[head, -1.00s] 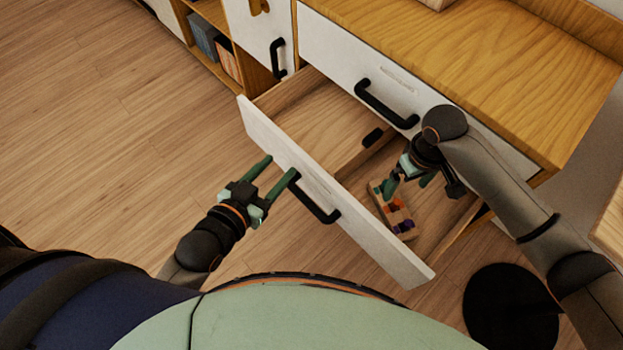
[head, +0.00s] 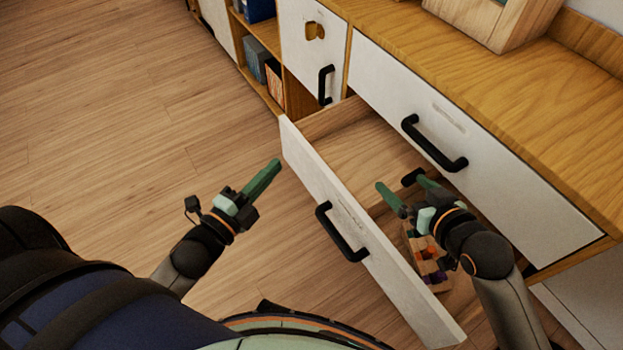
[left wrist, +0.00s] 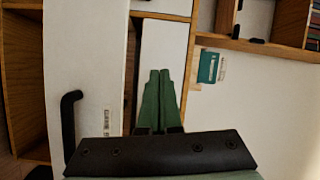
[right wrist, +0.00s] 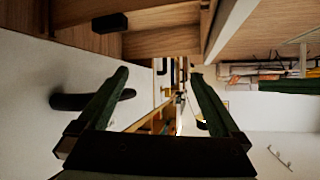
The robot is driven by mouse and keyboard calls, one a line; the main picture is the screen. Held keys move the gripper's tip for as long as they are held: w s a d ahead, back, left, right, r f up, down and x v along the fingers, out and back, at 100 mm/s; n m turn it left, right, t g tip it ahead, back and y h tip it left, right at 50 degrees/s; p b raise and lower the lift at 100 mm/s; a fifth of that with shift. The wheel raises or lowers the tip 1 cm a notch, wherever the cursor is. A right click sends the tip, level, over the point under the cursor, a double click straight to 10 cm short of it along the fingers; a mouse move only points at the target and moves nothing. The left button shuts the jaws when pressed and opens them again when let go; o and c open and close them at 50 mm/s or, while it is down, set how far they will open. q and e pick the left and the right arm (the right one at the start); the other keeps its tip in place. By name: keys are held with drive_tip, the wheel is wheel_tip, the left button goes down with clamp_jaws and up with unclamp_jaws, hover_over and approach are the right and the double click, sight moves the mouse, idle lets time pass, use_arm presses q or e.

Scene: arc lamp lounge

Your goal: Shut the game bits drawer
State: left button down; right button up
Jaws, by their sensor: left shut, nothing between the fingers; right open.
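The game bits drawer (head: 380,257) is pulled well out below a shut upper drawer; its white front has a black bar handle (head: 341,232). Inside lie a wooden tray of coloured pieces (head: 432,268) and a small black object (head: 412,177). My left gripper (head: 276,165) is shut and empty, in front of the drawer near its far left end, apart from the handle. In the left wrist view its green fingers (left wrist: 160,78) are together. My right gripper (head: 400,184) is open and empty above the drawer; its fingers (right wrist: 162,84) are spread in the right wrist view.
The upper drawer (head: 470,150) has its own black handle (head: 434,144). A wooden box (head: 500,22) stands on the cabinet top. A white cupboard door (head: 312,50) and shelves with boxes (head: 273,82) are further left. The floor (head: 120,120) at left is clear.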

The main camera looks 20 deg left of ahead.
use_arm(q)
wheel_tip(320, 180, down, 3)
drive_tip(key=s+a+m+h+b, duration=0.1)
drive_tip(key=a+m+h+b, duration=0.15)
drive_tip(key=m, duration=0.85)
drive_tip(key=m+g+h+b, duration=0.3)
drive_tip(key=m+h, duration=0.1)
drive_tip(key=m, duration=1)
approach(317, 166)
drive_tip(key=x, duration=0.6)
drive_tip(key=shift+w+d+b, duration=0.25)
drive_tip(key=shift+w+b, duration=0.05)
drive_tip(key=shift+b, duration=0.1)
use_arm(e)
drive_tip(key=s+d+r+n+t+y, duration=0.2)
drive_tip(key=s+d+r+t, duration=0.3)
drive_tip(key=r, duration=0.5)
drive_tip(key=s+d+r+n+t+y, duration=0.2)
drive_tip(key=s+d+r+t+y, duration=0.3)
drive_tip(key=s+r+t, duration=0.2)
wheel_tip(317, 166, up, 4)
drive_tip(key=s, duration=0.2)
drive_tip(key=shift+s+d+n+t, duration=0.3)
drive_tip(key=shift+s+n+t, duration=0.1)
drive_tip(key=shift+r, duration=0.1)
